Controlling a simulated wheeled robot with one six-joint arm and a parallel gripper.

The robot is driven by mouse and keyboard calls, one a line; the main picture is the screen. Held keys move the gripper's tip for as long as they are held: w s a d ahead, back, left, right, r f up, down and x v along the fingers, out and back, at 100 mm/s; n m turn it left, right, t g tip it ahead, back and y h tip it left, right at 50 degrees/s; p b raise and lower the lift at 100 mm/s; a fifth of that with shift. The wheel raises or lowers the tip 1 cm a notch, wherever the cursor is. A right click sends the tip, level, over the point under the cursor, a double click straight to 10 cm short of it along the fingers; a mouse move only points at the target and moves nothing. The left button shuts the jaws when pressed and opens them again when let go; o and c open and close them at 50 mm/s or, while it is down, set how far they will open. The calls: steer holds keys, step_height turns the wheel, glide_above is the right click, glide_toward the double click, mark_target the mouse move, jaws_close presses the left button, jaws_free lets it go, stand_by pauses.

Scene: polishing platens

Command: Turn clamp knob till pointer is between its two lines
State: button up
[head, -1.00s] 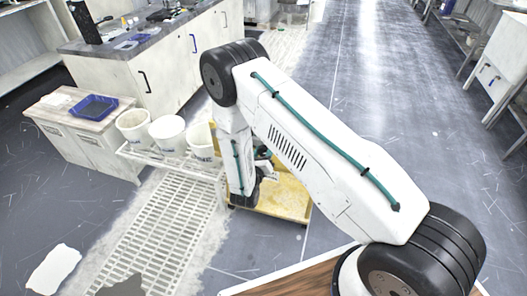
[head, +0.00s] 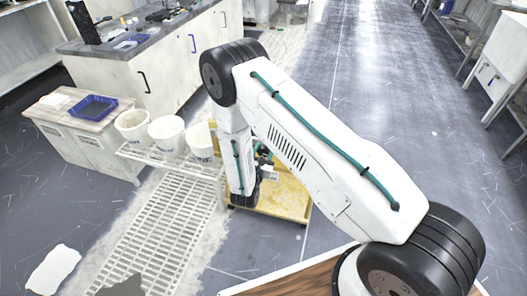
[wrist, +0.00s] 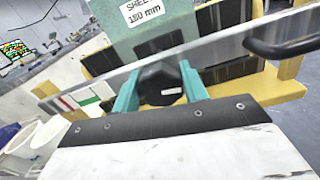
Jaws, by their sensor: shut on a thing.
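The black clamp knob (wrist: 160,88) sits in the middle of the wrist view, with a short white mark on its face. My gripper (wrist: 160,84) has its two teal fingers on either side of the knob and is shut on it. A strip with red, white and green patches (wrist: 85,99) lies on the grey metal bar to the left. I cannot make out the pointer or its two lines. In the head view my arm hides the knob.
A yellow platform (head: 285,197) stands on the floor under my wrist. White buckets (head: 166,134) stand on a rack to its left, near a cabinet with a blue tray (head: 94,107). In the wrist view a dark handle (wrist: 285,46) is at the right. The aisle floor at right is clear.

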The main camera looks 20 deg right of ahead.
stand_by(0.3)
steer(key=o, duration=0.9)
steer(key=shift+o, duration=0.2)
steer(key=v, duration=0.7)
steer(key=shift+s+a, duration=0.2)
steer(key=shift+s, duration=0.1)
